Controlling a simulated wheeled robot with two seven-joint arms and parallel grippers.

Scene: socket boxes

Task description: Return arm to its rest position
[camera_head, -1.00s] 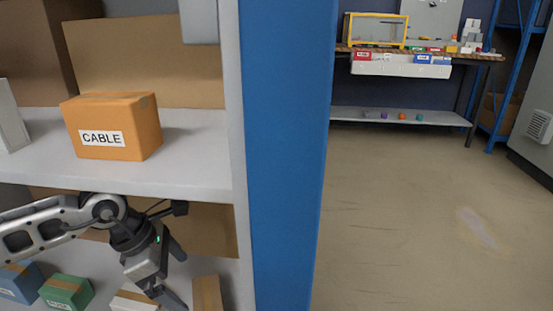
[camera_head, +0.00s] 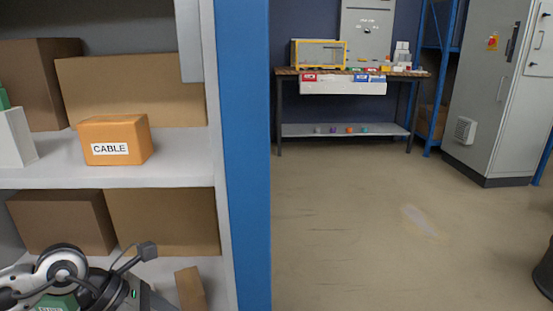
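My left arm comes in at the lower left, in front of the lower shelf. Its gripper (camera_head: 128,292) is at the bottom edge; the fingertips are cut off or hidden, so I cannot tell whether it is open or holds anything. My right arm and gripper are not in view. An orange box labelled CABLE (camera_head: 112,139) stands on the middle shelf, above and apart from my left arm.
A blue shelf post (camera_head: 243,150) stands right of my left arm. Brown boxes (camera_head: 165,222) fill the shelf's back. A green box (camera_head: 57,302) is partly hidden behind my arm. A workbench (camera_head: 350,72) and grey cabinet (camera_head: 492,95) stand beyond open floor.

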